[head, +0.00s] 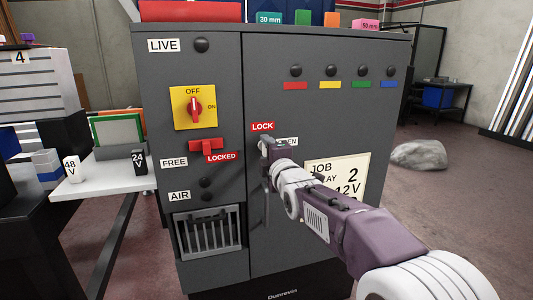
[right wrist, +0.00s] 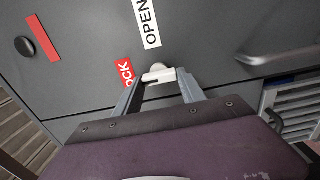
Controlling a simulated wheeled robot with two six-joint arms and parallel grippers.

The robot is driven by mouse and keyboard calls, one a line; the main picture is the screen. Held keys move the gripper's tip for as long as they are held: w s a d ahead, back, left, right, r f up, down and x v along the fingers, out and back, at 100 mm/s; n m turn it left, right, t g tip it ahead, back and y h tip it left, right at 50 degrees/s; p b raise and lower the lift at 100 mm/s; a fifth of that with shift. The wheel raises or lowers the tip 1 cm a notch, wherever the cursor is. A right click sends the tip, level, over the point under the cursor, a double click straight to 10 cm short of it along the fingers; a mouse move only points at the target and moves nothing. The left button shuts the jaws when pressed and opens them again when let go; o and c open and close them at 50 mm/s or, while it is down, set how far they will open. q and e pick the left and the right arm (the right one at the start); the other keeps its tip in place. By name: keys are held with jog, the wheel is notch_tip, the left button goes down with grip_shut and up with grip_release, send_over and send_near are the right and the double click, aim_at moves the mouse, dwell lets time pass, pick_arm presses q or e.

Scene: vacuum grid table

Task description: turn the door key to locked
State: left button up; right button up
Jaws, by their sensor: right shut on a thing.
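The door key (right wrist: 158,74) is a small white piece on the grey cabinet door. In the right wrist view its bar lies nearly level across the picture, left end close to the red LOCK label (right wrist: 126,73). The white OPEN label (right wrist: 149,22) is above it. My right gripper (right wrist: 160,82) has its fingers on either side of the key and is shut on it. In the head view, the right gripper (head: 267,144) is just below the LOCK label (head: 262,126) and hides the key and part of the OPEN label (head: 288,141). My left gripper is not in view.
The cabinet's left panel has a red rotary switch (head: 195,106), a red FREE/LOCKED latch (head: 206,146) and a wire basket (head: 208,235). A job card (head: 338,177) is on the door behind my right arm. A door handle (right wrist: 280,56) shows in the wrist view.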

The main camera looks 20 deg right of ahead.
dwell(0.5)
jog(key=o, duration=1.4)
jog(key=shift+c, duration=0.2)
jog(key=s+p, duration=0.1)
jog(key=s, duration=0.8)
jog(key=shift+d, duration=0.15)
